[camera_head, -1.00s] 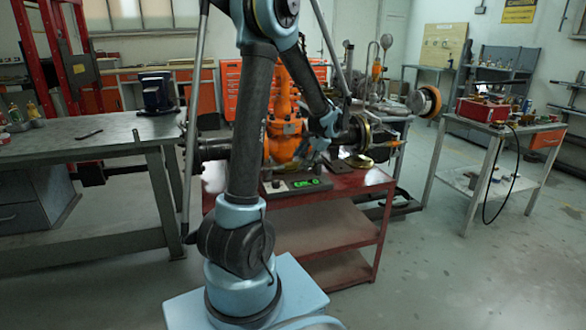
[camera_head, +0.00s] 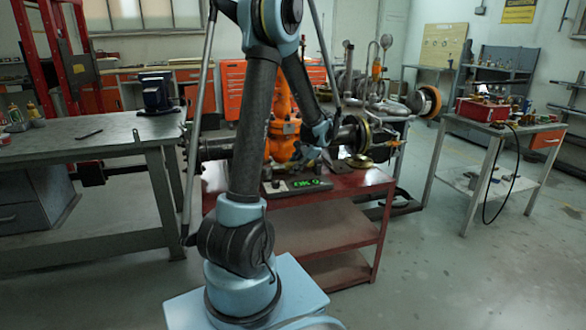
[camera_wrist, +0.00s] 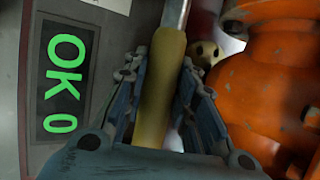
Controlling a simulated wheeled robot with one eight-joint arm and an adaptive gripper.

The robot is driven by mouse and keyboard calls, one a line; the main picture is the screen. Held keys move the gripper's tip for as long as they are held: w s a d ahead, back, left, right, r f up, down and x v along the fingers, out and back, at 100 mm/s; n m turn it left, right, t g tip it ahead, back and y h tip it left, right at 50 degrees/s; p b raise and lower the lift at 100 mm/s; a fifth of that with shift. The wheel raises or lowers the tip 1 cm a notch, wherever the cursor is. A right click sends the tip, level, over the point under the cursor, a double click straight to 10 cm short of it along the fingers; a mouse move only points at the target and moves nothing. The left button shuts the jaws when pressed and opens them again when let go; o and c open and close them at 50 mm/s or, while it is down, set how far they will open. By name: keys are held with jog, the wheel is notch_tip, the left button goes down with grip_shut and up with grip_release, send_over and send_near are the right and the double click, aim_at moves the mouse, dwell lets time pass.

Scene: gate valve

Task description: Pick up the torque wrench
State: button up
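The torque wrench (camera_wrist: 162,85) shows in the wrist view as a yellow grip with a bright metal shaft running to the top edge. My gripper (camera_wrist: 160,75) has its ribbed blue-grey fingers close along both sides of the yellow grip and appears shut on it. The wrench's head is out of this view, and I cannot tell whether the wrench is lifted. In the head view my gripper (camera_head: 320,135) is small, low over the red cart, and the wrench is too small to make out.
A device with a green "OK 0" display (camera_wrist: 67,80) lies left of the wrench on the red cart (camera_head: 345,186). The orange valve body (camera_wrist: 275,85) stands close on the right. A grey workbench (camera_head: 95,140) is at the left, and a side table (camera_head: 505,128) at the right.

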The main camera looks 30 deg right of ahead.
grip_shut()
